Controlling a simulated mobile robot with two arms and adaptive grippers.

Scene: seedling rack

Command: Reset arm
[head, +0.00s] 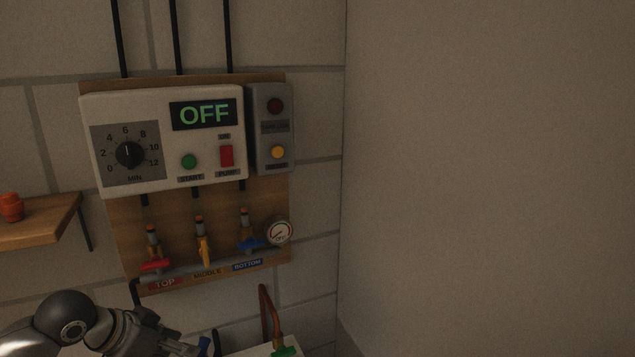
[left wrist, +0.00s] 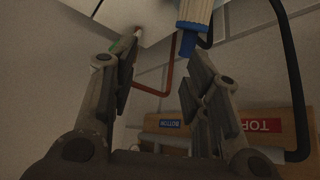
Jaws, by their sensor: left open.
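My left arm comes in at the bottom left of the head view, with its gripper (head: 185,345) low, below the valve board and partly cut off by the frame edge. In the left wrist view the two fingers of the left gripper (left wrist: 160,70) stand wide apart with nothing between them. Beyond them a copper-coloured pipe (left wrist: 170,70) and a blue-ended fitting (left wrist: 188,42) show, apart from the fingers as far as I can tell. My right gripper is in neither view.
A wall board holds a control box (head: 215,145) reading OFF, a grey box (head: 262,125), red (head: 155,265), yellow (head: 204,250) and blue (head: 250,244) valves and a gauge (head: 279,232). A shelf (head: 50,225) bears an orange pot (head: 11,207). A black hose (left wrist: 291,80) curves at right.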

